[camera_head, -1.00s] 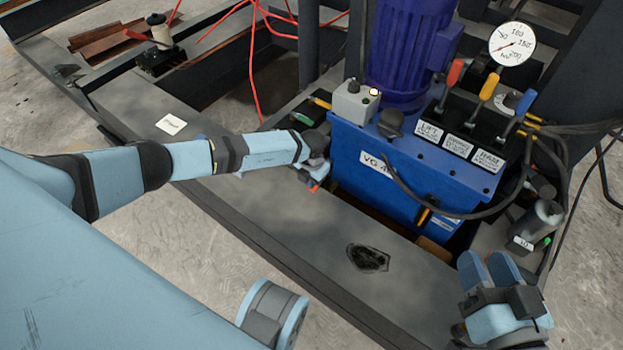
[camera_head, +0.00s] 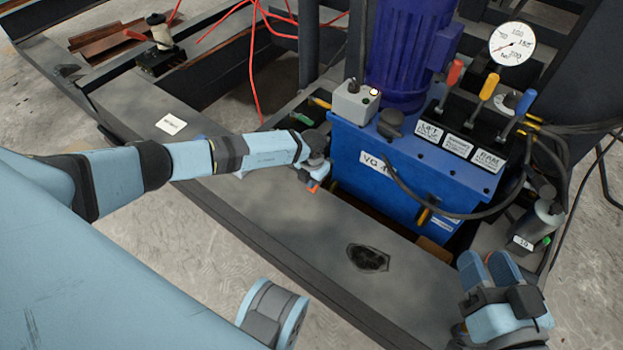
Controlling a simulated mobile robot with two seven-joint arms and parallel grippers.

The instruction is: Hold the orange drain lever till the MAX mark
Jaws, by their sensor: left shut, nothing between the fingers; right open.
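A small orange piece (camera_head: 313,186) shows just below my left gripper (camera_head: 314,174), at the left edge of the blue tank (camera_head: 365,150). It may be the orange drain lever, but most of it is hidden. My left gripper is shut and holds nothing. I cannot tell whether it touches the orange piece. A narrow orange-yellow part (camera_head: 424,215) is on the tank's front, partly behind a black hose. No MAX mark is readable. My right gripper (camera_head: 488,268) is open and empty at the lower right, apart from the tank.
Red, yellow and blue levers (camera_head: 489,87) stand above labelled plates, below a round gauge (camera_head: 512,44). A grey box (camera_head: 354,102) with a lit lamp sits beside the blue motor (camera_head: 408,50). Black hoses (camera_head: 480,214) cross the tank's front. The dark frame beam (camera_head: 270,215) is mostly clear.

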